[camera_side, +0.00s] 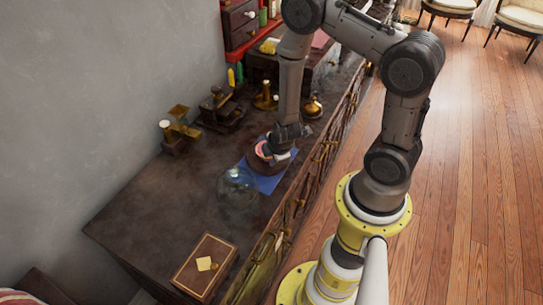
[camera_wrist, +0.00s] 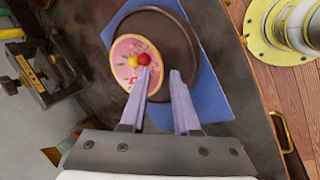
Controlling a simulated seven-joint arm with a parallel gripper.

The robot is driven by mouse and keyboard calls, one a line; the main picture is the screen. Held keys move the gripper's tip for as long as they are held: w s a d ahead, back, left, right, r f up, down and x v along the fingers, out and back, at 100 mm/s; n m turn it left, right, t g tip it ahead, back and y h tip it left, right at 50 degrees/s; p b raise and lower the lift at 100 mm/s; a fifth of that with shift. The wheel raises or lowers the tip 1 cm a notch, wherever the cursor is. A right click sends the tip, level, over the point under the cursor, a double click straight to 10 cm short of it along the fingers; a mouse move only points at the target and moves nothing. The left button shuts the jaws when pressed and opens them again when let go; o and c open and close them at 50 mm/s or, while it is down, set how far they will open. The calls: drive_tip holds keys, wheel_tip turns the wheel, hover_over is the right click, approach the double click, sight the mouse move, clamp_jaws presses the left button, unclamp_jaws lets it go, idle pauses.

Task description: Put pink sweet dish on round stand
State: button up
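The pink sweet dish (camera_wrist: 128,72) is a small pink disc with a red and a yellow ball on top. It lies over the left part of the dark brown round stand (camera_wrist: 182,50), off centre, and its left edge reaches about the stand's rim. Whether it is flat or slightly tilted is unclear. In the side view, the dish (camera_side: 263,150) shows pink beside my gripper (camera_side: 283,153). In the wrist view, my gripper (camera_wrist: 161,72) is open, with a gap between the fingers. The left fingertip overlaps the dish's right side; the right finger is over the stand. Contact is unclear.
A blue cloth (camera_side: 270,183) lies under the stand. A clear glass dome (camera_side: 237,187) stands just in front. Brass and dark wooden pieces (camera_side: 222,108) stand behind, and a wooden box (camera_side: 204,266) is at the near end. The counter's left part is bare.

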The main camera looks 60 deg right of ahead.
drive_tip(key=shift+o, duration=0.2)
drive_tip(key=shift+r, duration=0.25)
drive_tip(key=s+a+r+m+t+y, duration=0.15)
drive_tip(key=a+r, duration=0.25)
drive_tip(key=r, duration=0.4)
drive_tip(key=a+r+m+y, duration=0.1)
drive_tip(key=a+r+y, duration=0.1)
drive_tip(key=a+r, duration=0.4)
drive_tip(key=s+a+r+m+t+y, duration=0.1)
drive_tip(key=a+r+y, duration=0.15)
drive_tip(key=r, duration=0.65)
drive_tip(key=s+d+r+m+g+h, duration=0.1)
drive_tip(key=s+r+m+h, duration=0.1)
drive_tip(key=s+r+m, duration=0.4)
drive_tip(key=s+r, duration=0.3)
drive_tip(key=s, duration=0.3)
drive_tip(key=shift+s+d+r, duration=0.25)
drive_tip(key=shift+d+r, duration=0.1)
drive_tip(key=shift+r, duration=0.05)
